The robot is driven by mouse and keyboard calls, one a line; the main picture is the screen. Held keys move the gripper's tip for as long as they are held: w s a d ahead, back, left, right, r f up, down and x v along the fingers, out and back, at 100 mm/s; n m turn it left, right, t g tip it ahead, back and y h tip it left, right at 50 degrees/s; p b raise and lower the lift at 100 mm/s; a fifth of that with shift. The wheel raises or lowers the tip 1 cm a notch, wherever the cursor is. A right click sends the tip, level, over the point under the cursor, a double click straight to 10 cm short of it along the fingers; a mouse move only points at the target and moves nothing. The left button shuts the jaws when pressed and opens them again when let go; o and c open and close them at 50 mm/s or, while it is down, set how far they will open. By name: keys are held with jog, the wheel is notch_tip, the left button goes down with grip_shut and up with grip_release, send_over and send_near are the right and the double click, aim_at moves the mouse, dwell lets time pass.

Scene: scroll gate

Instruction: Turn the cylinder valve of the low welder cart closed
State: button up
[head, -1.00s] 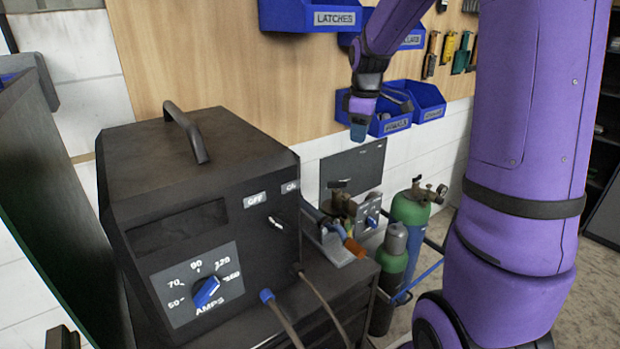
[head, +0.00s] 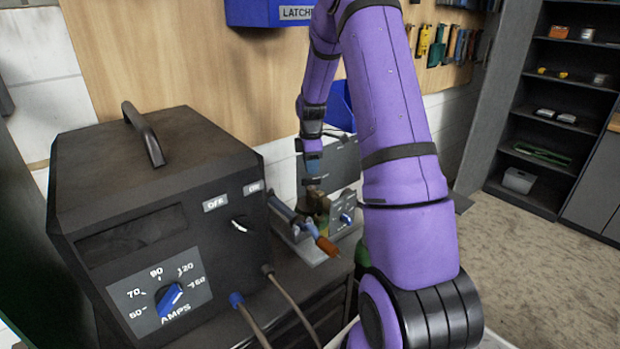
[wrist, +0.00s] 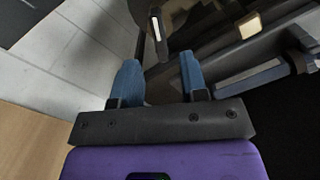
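The black welder (head: 150,190), with its AMPS dial, stands on a dark cart (head: 300,290). A sliver of a green cylinder (head: 362,256) shows beside my arm in the head view; its top and any valve there are hidden behind the arm. My gripper (head: 312,180) points down beyond the welder, by a brass-coloured fitting (head: 319,207); I cannot tell if they touch. In the wrist view my gripper (wrist: 158,62) has its two blue fingers apart, with no object clearly held between them. A dark part with a white stripe (wrist: 157,28) lies just past the fingertips.
A torch with an orange end (head: 325,245) and a small panel with a blue knob (head: 346,218) are near my gripper. Cables (head: 300,305) hang at the cart's front. Blue bins (head: 270,12) hang above. Open floor (head: 530,250) lies to the right.

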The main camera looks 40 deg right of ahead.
aim_at(311, 179)
jog(key=shift+f, duration=2.55)
grip_shut()
